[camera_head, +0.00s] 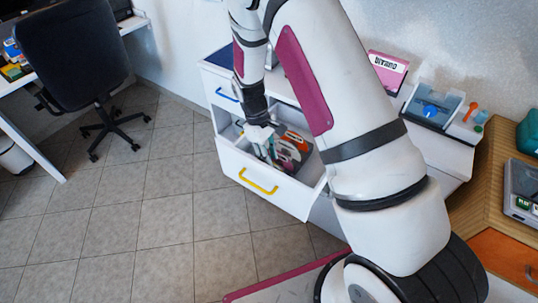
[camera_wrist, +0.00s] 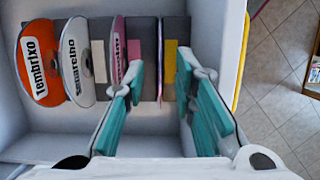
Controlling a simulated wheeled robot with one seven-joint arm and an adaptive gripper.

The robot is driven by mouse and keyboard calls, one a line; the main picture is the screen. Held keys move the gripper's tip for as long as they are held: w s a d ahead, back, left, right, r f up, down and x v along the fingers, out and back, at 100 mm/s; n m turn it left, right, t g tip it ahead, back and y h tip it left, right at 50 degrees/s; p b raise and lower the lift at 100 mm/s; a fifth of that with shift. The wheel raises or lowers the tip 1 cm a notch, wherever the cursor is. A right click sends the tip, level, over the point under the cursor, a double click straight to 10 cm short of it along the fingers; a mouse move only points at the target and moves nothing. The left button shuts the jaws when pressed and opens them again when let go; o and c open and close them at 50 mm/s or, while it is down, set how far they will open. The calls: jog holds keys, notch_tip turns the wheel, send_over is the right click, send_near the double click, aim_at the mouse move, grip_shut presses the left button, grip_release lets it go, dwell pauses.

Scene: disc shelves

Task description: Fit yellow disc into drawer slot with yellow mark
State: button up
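The open drawer (camera_head: 231,161) with a yellow handle (camera_head: 259,181) holds discs standing in a grey rack. In the wrist view, a yellow mark (camera_wrist: 170,60) is on a grey divider at the rack's right. A thin edge-on disc (camera_wrist: 160,55) stands just left of that mark, between my fingers; its face is hidden, so I cannot tell whether it is the yellow disc. My gripper (camera_wrist: 160,72) is open, its teal fingers on either side of the thin disc, with visible gaps. In the head view, my gripper (camera_head: 264,142) reaches down into the drawer.
An orange-and-white disc (camera_wrist: 40,63), a white disc (camera_wrist: 75,62) and a pink disc (camera_wrist: 118,48) stand left of my fingers. A pink mark (camera_wrist: 134,50) is nearby. The drawer's right wall (camera_wrist: 232,60) is close to my right finger. A drawer with a blue handle (camera_head: 227,95) is above.

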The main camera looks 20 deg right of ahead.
jog(key=shift+r, duration=0.1)
notch_tip(320, 180, up, 23)
jog(key=s+m+t, duration=0.1)
jog(key=s+m, duration=0.1)
jog(key=s+r+m+t, duration=0.1)
jog(key=s+r, duration=0.2)
jog(key=s, duration=0.5)
jog(key=s+r+m+t+y, duration=0.1)
jog(key=s+r+m+t, duration=0.1)
jog(key=s+r, duration=0.2)
jog(key=s+r+m+t, duration=0.2)
jog(key=s+r, duration=0.2)
jog(key=s, duration=0.7)
jog(key=shift+s+d+y, duration=0.3)
jog(key=shift+s+y, duration=0.05)
jog(key=shift+y, duration=0.05)
jog(key=shift+r, duration=0.15)
